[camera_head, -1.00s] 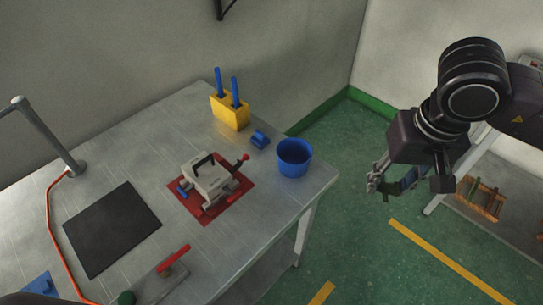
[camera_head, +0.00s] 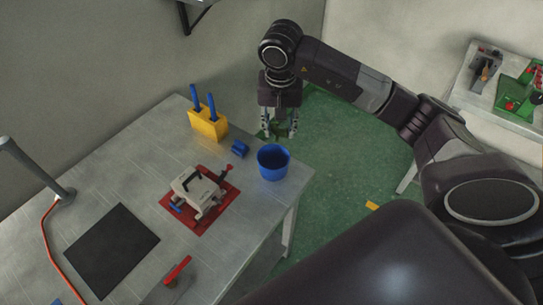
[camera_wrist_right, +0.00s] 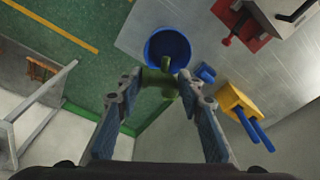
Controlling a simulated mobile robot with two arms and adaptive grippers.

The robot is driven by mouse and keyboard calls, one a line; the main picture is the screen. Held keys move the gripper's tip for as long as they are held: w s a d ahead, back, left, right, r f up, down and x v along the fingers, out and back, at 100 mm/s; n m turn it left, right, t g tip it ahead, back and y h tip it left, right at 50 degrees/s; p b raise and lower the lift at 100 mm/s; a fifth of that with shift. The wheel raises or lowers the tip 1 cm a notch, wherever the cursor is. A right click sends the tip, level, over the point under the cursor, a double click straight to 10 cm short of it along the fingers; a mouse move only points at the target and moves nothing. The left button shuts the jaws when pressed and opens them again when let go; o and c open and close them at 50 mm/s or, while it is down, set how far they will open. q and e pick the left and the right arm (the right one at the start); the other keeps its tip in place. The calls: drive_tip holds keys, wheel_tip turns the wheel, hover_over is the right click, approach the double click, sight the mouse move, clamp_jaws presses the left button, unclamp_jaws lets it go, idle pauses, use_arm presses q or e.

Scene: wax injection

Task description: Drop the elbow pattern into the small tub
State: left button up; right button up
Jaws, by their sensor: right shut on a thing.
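The small tub (camera_head: 273,163) is a blue round bucket near the right edge of the metal table; it also shows in the right wrist view (camera_wrist_right: 168,48). My right gripper (camera_head: 278,130) points down just behind the tub in the head view. It is shut on the green elbow pattern (camera_wrist_right: 160,79), which hangs between the fingers, close to the tub's rim in the right wrist view. In the head view the pattern is small and hard to tell from the green floor. My left gripper is not in view.
A yellow block (camera_head: 208,124) with blue handles and a small blue piece (camera_head: 240,148) stand left of the tub. A grey mould on a red mat (camera_head: 186,225) and a black mat (camera_head: 111,252) lie nearer. A second bench (camera_head: 460,98) stands at right.

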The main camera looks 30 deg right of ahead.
drive_tip(key=shift+s+d+f, duration=0.1)
drive_tip(key=shift+d+f, duration=0.1)
drive_tip(key=shift+d, duration=0.2)
drive_tip(key=shift+d+f, duration=0.1)
drive_tip(key=shift+f, duration=0.15)
wheel_tip(320, 180, down, 6)
drive_tip(key=b, duration=0.3)
drive_tip(key=shift+r, duration=0.25)
drive_tip(key=o, duration=1.1)
